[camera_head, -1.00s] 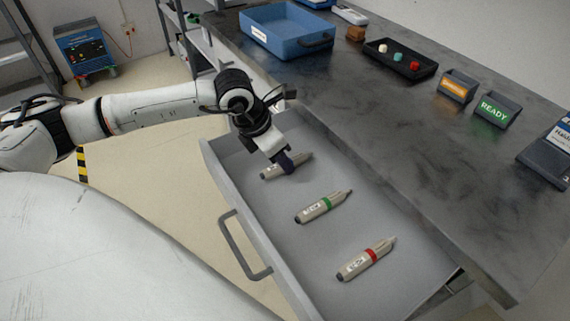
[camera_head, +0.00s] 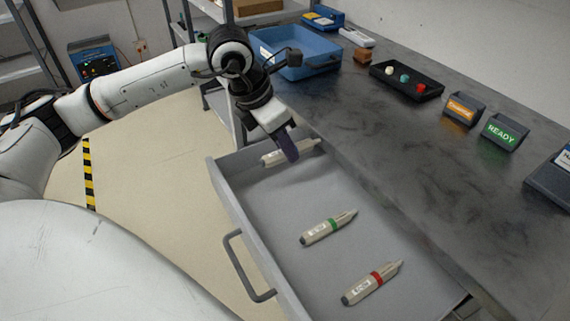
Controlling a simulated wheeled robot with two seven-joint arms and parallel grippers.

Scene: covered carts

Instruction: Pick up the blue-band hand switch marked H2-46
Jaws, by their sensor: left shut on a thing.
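My left gripper (camera_head: 287,148) is shut on a beige hand switch (camera_head: 271,158) and holds it above the far end of the open grey drawer (camera_head: 262,205). The gripper's fingers cover the middle of this switch, so its band does not show, and its marking is too small to read. A green-band hand switch (camera_head: 318,231) lies in the middle of the drawer. A red-band hand switch (camera_head: 361,288) lies in the near part of the drawer. My right gripper is not in view.
On the dark bench top (camera_head: 400,130) stand a blue bin (camera_head: 300,62), a black tray with small coloured pieces (camera_head: 420,91), an orange-faced sign block (camera_head: 460,107) and a green READY block (camera_head: 504,133). The drawer handle (camera_head: 240,265) sticks out in front.

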